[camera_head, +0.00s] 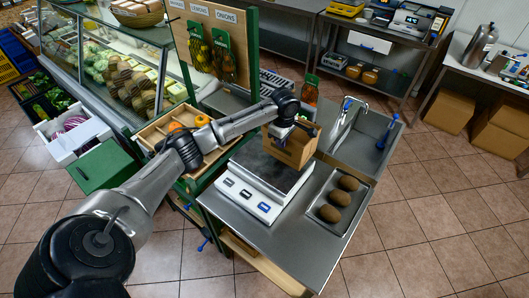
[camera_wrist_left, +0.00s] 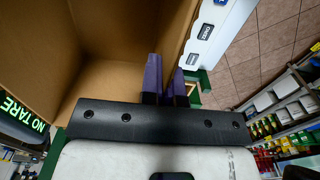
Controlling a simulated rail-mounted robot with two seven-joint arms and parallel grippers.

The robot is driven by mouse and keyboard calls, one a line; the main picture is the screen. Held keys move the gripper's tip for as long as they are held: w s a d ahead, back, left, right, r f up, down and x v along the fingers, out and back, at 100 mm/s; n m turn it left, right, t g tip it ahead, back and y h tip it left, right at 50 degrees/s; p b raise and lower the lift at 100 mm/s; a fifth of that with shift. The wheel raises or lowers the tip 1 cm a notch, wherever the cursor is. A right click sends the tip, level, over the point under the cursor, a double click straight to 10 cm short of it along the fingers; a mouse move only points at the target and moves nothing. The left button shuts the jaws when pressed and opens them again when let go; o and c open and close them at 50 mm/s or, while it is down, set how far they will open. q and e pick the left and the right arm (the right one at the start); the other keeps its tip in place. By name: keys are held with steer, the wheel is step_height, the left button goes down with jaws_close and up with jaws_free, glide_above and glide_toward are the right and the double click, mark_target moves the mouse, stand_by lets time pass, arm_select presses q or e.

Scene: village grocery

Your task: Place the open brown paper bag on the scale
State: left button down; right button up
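The open brown paper bag (camera_head: 296,150) is upright over the back right part of the scale's dark plate. I cannot tell whether its base touches the plate. The scale (camera_head: 247,198) is white at the front, with several buttons, and stands on the steel counter. My left gripper (camera_head: 284,130) is at the bag's upper edge. In the left wrist view its purple fingers (camera_wrist_left: 164,82) are close together with the wall of the bag (camera_wrist_left: 105,82) between them. That view looks into the empty bag, with the scale's white front (camera_wrist_left: 218,32) beside it. My right gripper is not in view.
A sign board (camera_head: 212,45) and produce crates are at the left. The floor at right is clear.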

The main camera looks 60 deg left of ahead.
arm_select(q)
steer(key=s+a+f, duration=0.4)
steer(key=a+f, duration=0.1)
steer(key=f, duration=0.3)
steer(key=shift+s+a, duration=0.2)
steer(key=shift+a, duration=0.05)
steer(key=shift+f, duration=0.15)
steer(key=c, duration=1.4)
jaws_free()
steer(key=shift+o, duration=0.2)
